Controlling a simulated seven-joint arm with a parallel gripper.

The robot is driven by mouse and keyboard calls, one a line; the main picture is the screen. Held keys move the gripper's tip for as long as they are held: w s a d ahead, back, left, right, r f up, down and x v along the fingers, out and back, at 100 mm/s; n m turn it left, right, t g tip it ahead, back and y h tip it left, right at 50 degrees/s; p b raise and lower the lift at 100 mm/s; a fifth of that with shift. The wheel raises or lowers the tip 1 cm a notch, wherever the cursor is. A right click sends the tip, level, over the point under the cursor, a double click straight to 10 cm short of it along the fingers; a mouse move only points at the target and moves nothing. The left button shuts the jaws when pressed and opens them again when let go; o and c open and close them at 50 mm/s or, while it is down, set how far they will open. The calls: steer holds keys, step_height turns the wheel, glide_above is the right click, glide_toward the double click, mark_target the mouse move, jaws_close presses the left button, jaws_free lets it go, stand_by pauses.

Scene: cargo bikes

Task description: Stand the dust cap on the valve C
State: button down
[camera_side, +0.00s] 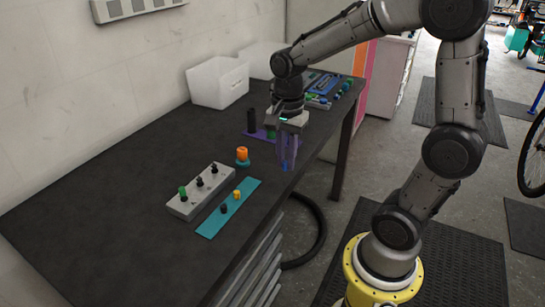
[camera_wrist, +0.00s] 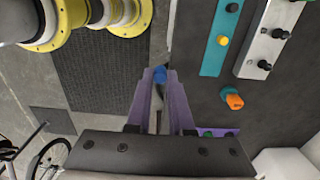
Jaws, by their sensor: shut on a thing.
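My gripper (camera_side: 287,164) is shut on a small blue cap (camera_side: 285,167), held at the fingertips above the bench's front edge. The blue cap also shows between the purple fingers in the wrist view (camera_wrist: 159,75). A light grey block (camera_side: 183,207) on the bench bears a row of three valves. The nearest valve carries a green cap (camera_side: 183,192); the middle valve (camera_side: 199,181) and far valve (camera_side: 214,169) have dark tops. No letters are readable, so I cannot tell which is valve C. The block is left of my gripper in the side view.
A teal strip (camera_side: 213,226) beside the block holds a black cap (camera_side: 224,208) and a yellow cap (camera_side: 236,194). An orange piece (camera_side: 242,153) stands between block and gripper. A purple mat (camera_side: 253,137) with a black cylinder (camera_side: 251,119) lies behind. White bins (camera_side: 218,83) stand against the wall.

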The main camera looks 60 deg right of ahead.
steer(key=shift+s+r, duration=0.2)
steer(key=shift+s, duration=0.1)
steer(key=w+d+r, duration=0.1)
steer(key=w+r, duration=0.1)
steer(key=w, duration=0.4)
steer(key=w+d+r, duration=0.1)
steer(key=w+r, duration=0.1)
steer(key=w, duration=0.5)
steer(key=w+f, duration=0.2)
steer(key=w, duration=0.1)
steer(key=w+a+f, duration=0.1)
steer(key=w, duration=0.3)
steer(key=w+f, duration=0.2)
steer(key=w, duration=0.1)
steer(key=shift+w+a+f, duration=0.15)
steer(key=shift+w+f, duration=0.05)
steer(key=shift+f, duration=0.15)
steer(key=shift+a+f, duration=0.1)
steer(key=shift+f, duration=2.4)
steer(key=shift+f, duration=0.95)
steer(key=c, duration=0.7)
jaws_free()
